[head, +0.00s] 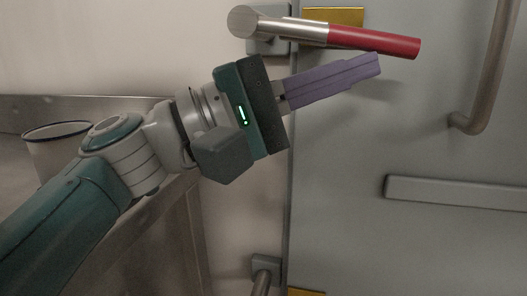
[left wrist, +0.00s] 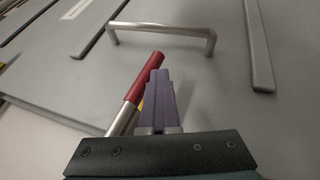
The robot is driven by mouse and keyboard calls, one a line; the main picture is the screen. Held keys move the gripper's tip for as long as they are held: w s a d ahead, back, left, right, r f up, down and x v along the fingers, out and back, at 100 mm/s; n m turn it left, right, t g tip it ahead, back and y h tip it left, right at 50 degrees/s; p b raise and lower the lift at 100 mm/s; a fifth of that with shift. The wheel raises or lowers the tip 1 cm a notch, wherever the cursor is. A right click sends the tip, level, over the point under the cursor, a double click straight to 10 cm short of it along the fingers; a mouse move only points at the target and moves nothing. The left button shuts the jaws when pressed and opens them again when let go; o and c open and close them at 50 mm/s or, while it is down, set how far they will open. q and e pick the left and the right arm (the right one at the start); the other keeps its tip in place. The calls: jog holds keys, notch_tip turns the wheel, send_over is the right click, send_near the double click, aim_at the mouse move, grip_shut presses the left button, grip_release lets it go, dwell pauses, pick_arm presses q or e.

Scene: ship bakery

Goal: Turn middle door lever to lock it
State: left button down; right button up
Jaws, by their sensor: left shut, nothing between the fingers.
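A door lever (head: 375,42) with a metal shaft and a red grip crosses the door's left edge at the top of the head view. It points right and tilts slightly down. In the left wrist view the red grip (left wrist: 143,78) lies just left of the fingers. My left gripper (head: 376,64) has its purple fingers closed together with nothing between them. They lie just below the red grip in the head view; whether they touch it I cannot tell. A second lever (head: 262,275) shows only in part at the bottom. My right gripper is out of view.
The grey door (head: 400,130) carries a tubular pull handle (head: 490,75) and a raised horizontal bar (head: 455,192). A yellow plate (head: 340,16) sits behind the lever.

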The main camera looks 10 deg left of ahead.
pick_arm(q)
jog(key=shift+w+d+r, duration=0.1)
jog(key=shift+r, duration=0.8)
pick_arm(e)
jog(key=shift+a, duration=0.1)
pick_arm(q)
jog(key=shift+d+r, duration=0.1)
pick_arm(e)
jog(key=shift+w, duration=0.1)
